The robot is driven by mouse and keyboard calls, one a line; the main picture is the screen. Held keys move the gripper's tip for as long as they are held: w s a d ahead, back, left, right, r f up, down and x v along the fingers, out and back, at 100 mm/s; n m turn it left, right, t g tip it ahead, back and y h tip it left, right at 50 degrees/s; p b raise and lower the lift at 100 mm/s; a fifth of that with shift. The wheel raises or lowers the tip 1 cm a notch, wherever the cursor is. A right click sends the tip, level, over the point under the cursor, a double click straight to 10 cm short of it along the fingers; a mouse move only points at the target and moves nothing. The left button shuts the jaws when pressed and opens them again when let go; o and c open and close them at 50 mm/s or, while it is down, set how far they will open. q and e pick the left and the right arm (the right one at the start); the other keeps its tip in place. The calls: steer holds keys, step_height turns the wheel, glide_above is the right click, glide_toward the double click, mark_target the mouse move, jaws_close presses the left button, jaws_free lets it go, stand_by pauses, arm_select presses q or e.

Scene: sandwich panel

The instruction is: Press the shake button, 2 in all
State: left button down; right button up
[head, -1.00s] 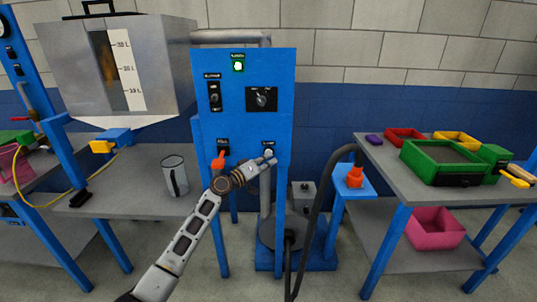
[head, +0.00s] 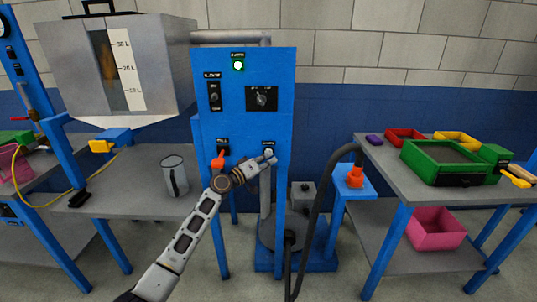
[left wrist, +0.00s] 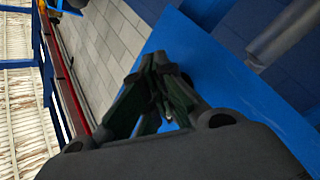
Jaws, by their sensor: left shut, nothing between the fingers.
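The blue control panel (head: 230,128) stands upright in the middle of the head view. A small pale button (head: 268,152) sits under a small label at its lower right; the label is too small to read surely. My left gripper (head: 270,160) is shut and empty, its fingertips at the button's lower edge. I cannot tell whether they touch it. In the left wrist view the shut fingers (left wrist: 160,62) point at the blue panel face (left wrist: 205,65); the button is hidden there. My right gripper is out of view.
An orange-red handle (head: 218,160) is on the panel close to my left wrist. A lit green lamp (head: 238,66), a dark switch (head: 214,96) and a rotary knob (head: 262,98) are higher up. A metal jug (head: 174,176) stands on the left table; a black hose (head: 322,190) hangs right.

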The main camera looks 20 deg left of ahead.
arm_select(q)
steer(key=shift+s, duration=0.15)
stand_by(0.4)
steer(key=shift+s+d+p, duration=0.2)
steer(key=shift+s+p, duration=0.1)
steer(key=shift+s, duration=0.3)
steer(key=shift+s, duration=0.1)
steer(key=shift+s+d+p, duration=0.25)
steer(key=shift+s+p, duration=0.1)
steer(key=shift+s, duration=0.4)
steer(key=shift+s+d+p, duration=0.2)
steer(key=shift+s+p, duration=0.1)
steer(key=shift+s, duration=0.5)
steer(key=shift+s+d+p, duration=0.25)
steer(key=shift+s+p, duration=0.1)
steer(key=shift+s, duration=0.4)
stand_by(0.8)
